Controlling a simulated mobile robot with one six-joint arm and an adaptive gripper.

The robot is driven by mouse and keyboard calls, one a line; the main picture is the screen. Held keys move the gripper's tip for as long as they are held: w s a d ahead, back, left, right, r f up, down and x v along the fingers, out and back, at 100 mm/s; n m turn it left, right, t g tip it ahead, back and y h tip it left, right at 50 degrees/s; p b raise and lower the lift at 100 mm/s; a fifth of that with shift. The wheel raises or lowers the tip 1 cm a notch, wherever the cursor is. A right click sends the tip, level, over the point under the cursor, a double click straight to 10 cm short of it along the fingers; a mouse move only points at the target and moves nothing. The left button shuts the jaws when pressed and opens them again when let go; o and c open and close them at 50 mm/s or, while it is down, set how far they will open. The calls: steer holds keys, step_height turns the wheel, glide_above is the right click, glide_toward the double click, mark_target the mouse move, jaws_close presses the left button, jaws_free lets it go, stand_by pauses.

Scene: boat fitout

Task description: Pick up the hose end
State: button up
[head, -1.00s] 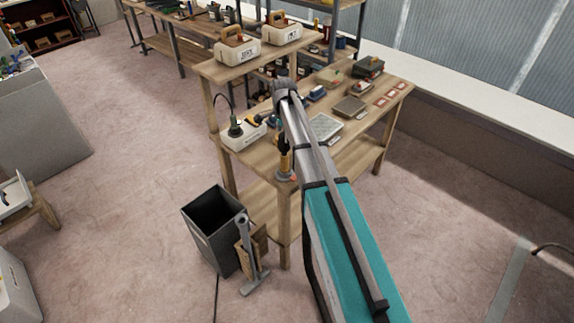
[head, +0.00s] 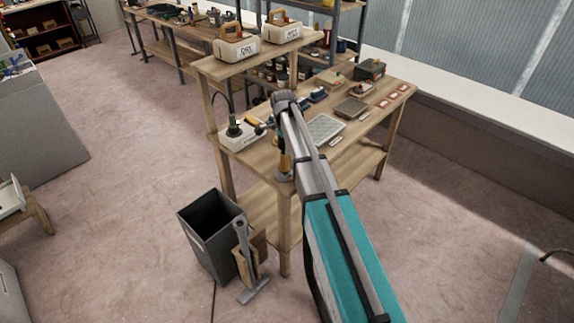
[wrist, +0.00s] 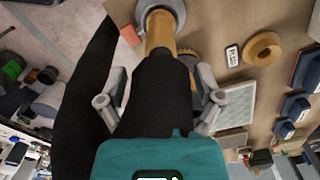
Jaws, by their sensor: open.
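The hose end shows in the wrist view as a brass-coloured fitting (wrist: 160,32) with a thick black part (wrist: 160,90) running toward the camera. Its far tip meets a round grey base at the bench corner. In the head view the fitting (head: 285,161) stands at the front corner of the bench, partly behind my arm. My gripper (wrist: 160,100) is open, with one grey finger on each side of the black part. I cannot tell whether the fingers touch it. In the head view my gripper is mostly hidden by my arm.
The wooden bench (head: 262,160) holds a white box (head: 236,137), a light tray (head: 325,128) and several small items. A tan ring (wrist: 262,48) lies beside the fitting. A dark bin (head: 205,235) stands on the floor by the bench. Open floor lies left.

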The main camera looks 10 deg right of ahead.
mark_target(284, 155)
steer(key=shift+f, duration=0.15)
stand_by(0.3)
steer(key=shift+w+d+f+b, duration=0.1)
steer(key=shift+f+b, duration=2.4)
steer(key=shift+b, duration=0.1)
jaws_close()
